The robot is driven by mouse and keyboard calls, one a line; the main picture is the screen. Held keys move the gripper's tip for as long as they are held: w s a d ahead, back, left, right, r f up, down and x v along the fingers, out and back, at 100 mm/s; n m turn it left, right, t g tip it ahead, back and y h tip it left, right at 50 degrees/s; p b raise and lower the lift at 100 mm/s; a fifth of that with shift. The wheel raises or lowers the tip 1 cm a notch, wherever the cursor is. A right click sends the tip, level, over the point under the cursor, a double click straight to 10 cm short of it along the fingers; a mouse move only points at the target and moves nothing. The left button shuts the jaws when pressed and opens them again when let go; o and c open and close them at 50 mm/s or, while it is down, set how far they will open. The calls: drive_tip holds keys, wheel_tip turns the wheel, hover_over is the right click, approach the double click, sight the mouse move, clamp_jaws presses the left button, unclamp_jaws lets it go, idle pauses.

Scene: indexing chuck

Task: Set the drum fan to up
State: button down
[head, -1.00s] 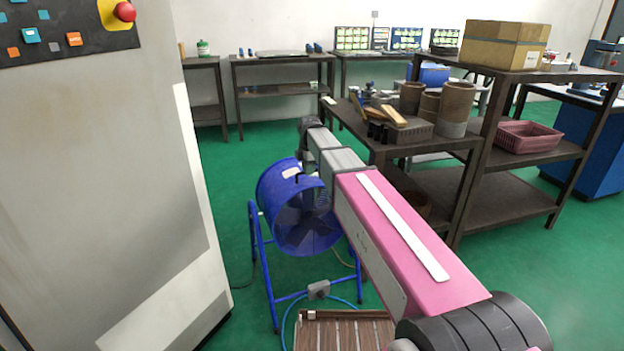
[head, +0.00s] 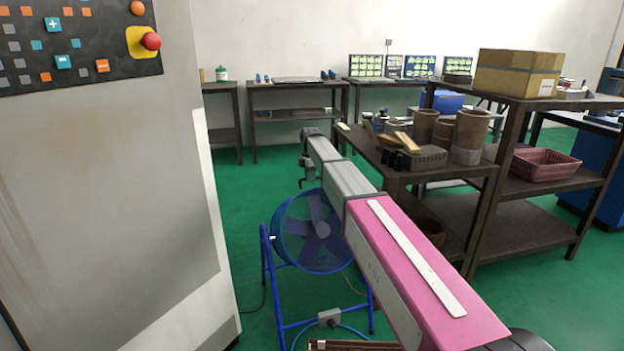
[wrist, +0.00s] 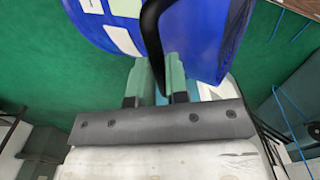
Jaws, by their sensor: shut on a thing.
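The drum fan (head: 320,256) is a blue drum with a dark bladed opening, on a blue tubular stand (head: 267,285) in the middle of the head view. Its opening now faces roughly toward my head camera; the exact tilt is hard to judge. In the wrist view the blue drum (wrist: 208,35) fills the top, with pale labels on it. A black handle (wrist: 152,32) runs between the green fingers of my gripper (wrist: 159,64), which is shut on it. In the head view my gripper (head: 306,178) is small at the drum's top edge. My arm hides the drum's right side.
A grey machine cabinet (head: 110,200) with a button panel stands close on the left. A dark shelf table (head: 440,178) with cylinders and a crate stands right of my arm. A grey box (head: 329,317) and a blue cable are low on the fan stand. Green floor is clear behind.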

drive_tip(key=shift+w+a+f, duration=0.1)
drive_tip(key=shift+w+a, duration=0.15)
drive_tip(key=shift+w, duration=0.3)
drive_tip(key=shift+w+a, duration=0.2)
drive_tip(key=shift+w, duration=0.4)
drive_tip(key=c, duration=1.1)
unclamp_jaws()
drive_tip(key=shift+w+a, duration=0.1)
drive_tip(key=shift+s, duration=0.2)
drive_tip(key=r, duration=1)
drive_tip(key=shift+s+d+r, duration=0.2)
drive_tip(key=shift+s+r, duration=0.05)
drive_tip(key=shift+r, duration=0.15)
drive_tip(key=shift+s, duration=0.1)
